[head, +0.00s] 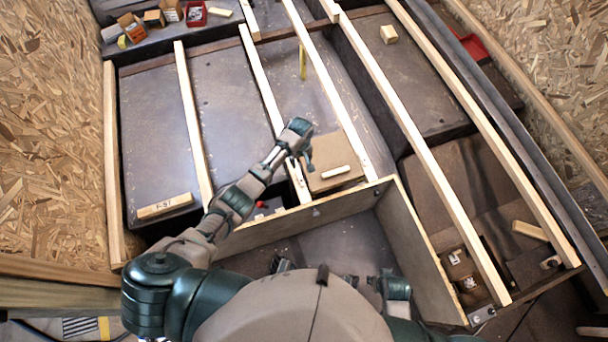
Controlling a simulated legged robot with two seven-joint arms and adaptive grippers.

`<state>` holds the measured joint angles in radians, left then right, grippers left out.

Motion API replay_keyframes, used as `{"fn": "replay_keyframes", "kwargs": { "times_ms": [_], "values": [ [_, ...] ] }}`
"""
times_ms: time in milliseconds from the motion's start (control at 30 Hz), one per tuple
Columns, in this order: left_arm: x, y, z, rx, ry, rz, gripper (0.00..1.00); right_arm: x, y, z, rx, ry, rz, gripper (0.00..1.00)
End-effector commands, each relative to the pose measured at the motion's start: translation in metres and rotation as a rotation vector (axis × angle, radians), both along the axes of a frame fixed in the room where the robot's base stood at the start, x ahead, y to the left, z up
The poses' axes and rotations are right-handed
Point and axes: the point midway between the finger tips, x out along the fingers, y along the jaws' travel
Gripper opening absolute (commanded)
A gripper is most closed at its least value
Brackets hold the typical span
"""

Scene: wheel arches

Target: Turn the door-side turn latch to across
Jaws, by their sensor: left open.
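A pale wooden bar (336,172), which looks like a turn latch, lies on a brown square panel (330,150) between two floor battens. It runs roughly left to right in the picture, slightly tilted. My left gripper (301,160) is open and empty just left of this bar, over the panel's left edge and a batten. I see no contact with the bar. Another pale bar (530,231) lies at the far right; I cannot tell which is door-side. Part of my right gripper (387,284) shows low in the picture; its fingers are unclear.
Long pale battens (191,125) cross the grey floor. An upright plywood panel (425,250) stands in front of the brown panel. Small boxes and a red bin (195,14) sit at the top left. A labelled wood block (164,206) lies at left.

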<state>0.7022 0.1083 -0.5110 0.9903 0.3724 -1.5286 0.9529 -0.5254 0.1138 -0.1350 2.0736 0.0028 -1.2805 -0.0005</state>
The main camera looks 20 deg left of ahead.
Motion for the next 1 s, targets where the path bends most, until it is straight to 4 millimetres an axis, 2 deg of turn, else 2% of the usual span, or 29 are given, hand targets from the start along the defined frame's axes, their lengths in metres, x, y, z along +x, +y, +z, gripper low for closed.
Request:
{"fn": "replay_keyframes", "kwargs": {
  "times_ms": [33,300,433,667,900,1000],
  "values": [
    [-0.001,0.000,-0.012,0.000,0.005,0.000,0.48,0.000,0.000,0.004,0.001,-0.003,-0.001,0.52],
    [-0.001,0.001,-0.063,-0.001,0.004,-0.002,0.48,-0.003,0.000,0.059,0.004,-0.029,-0.005,0.52],
    [-0.001,0.001,-0.089,-0.001,0.004,-0.003,0.48,0.002,0.002,0.084,0.017,-0.090,-0.003,0.52],
    [-0.001,0.000,-0.114,-0.002,0.001,-0.004,0.48,0.058,0.020,0.088,0.077,-0.350,0.013,0.52],
    [-0.001,0.000,-0.143,-0.002,0.001,-0.004,0.48,0.108,0.038,0.108,0.147,-0.634,0.025,0.52],
    [-0.001,0.000,-0.152,-0.003,0.001,-0.004,0.48,0.123,0.045,0.118,0.174,-0.737,0.028,0.52]
  ]
}}
